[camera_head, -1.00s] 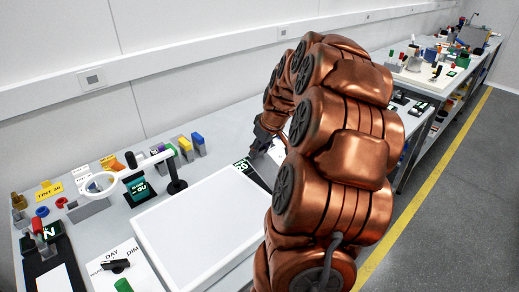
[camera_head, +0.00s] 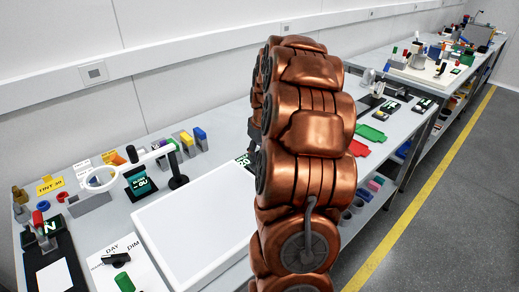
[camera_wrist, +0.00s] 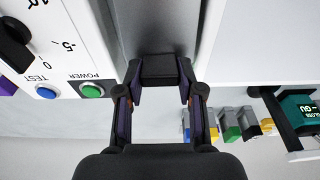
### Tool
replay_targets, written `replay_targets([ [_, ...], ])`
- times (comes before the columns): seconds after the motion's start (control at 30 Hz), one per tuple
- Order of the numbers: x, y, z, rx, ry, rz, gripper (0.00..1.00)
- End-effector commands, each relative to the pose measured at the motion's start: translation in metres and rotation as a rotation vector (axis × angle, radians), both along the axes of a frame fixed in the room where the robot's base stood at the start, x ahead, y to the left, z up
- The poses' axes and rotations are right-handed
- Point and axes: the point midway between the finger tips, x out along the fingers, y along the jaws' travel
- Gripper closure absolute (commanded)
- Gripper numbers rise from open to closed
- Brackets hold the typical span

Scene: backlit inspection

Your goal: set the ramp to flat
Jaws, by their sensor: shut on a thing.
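In the wrist view a smooth grey plate (camera_wrist: 166,25), which looks like the ramp, runs up between two white surfaces. A dark block (camera_wrist: 160,68) is at its near end. My gripper (camera_wrist: 160,92) has a finger on each side of this block and is shut on it. The plate's tilt cannot be told from this view. In the head view my copper arm hides the ramp and most of my gripper. Part of a black display (camera_head: 245,160) shows beside the arm, its reading mostly covered.
A white panel (camera_wrist: 65,65) with a dark knob, a green POWER button (camera_wrist: 92,91) and a blue TEST button (camera_wrist: 46,93) is close on the left. A white light panel (camera_head: 195,225) lies left of my arm. A ring lamp (camera_head: 102,178) stands farther left.

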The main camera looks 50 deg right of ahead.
Motion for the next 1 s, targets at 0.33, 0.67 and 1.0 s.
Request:
replay_targets([
  [0.33,0.008,-0.001,-0.034,0.016,0.149,0.001,1.00],
  [0.67,0.010,-0.001,-0.045,0.020,0.200,0.001,1.00],
  [1.0,0.010,0.000,-0.045,0.022,0.199,0.001,0.51],
])
